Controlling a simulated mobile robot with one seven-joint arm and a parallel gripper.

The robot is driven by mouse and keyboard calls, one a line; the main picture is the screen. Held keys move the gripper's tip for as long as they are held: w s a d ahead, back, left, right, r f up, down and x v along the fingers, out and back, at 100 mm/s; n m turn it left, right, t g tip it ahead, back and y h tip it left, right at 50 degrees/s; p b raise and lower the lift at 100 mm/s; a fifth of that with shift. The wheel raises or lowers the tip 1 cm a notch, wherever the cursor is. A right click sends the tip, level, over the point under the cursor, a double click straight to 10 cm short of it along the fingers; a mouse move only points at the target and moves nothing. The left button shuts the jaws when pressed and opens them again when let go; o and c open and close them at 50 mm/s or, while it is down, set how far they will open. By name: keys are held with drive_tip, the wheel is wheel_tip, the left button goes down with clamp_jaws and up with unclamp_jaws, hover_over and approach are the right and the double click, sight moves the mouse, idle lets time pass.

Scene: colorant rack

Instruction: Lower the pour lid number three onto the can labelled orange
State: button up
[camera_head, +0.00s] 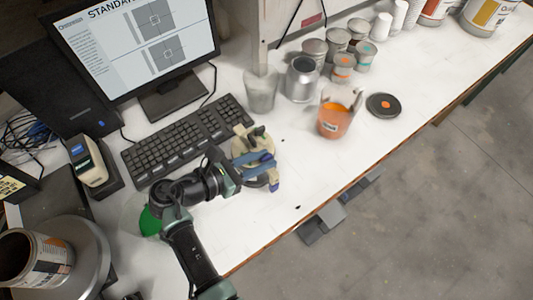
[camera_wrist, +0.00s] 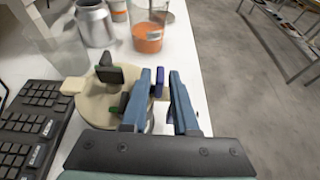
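A beige round pour lid (camera_head: 243,148) with dark, green-edged upright tabs is by the keyboard's right end. The lid also shows in the wrist view (camera_wrist: 92,104), left of the fingers. Its number is not legible. A clear cup with orange contents (camera_head: 334,122) stands farther right. I cannot read which can is labelled orange; a large can (camera_head: 488,14) at top right has an orange label.
A keyboard (camera_head: 185,138) and monitor (camera_head: 130,45) are left of the lid. A silver metal can (camera_head: 301,80), a clear empty cup (camera_head: 261,92), several small cans and a dark disc (camera_head: 383,105) stand farther back. The front bench strip is mostly clear.

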drive_tip(key=shift+x, duration=0.85)
drive_tip(key=shift+c, duration=0.3)
clamp_jaws()
drive_tip(key=shift+a, duration=0.1)
drive_tip(key=shift+r+p, duration=0.55)
drive_tip(key=shift+p, duration=0.3)
idle(0.6)
idle(0.4)
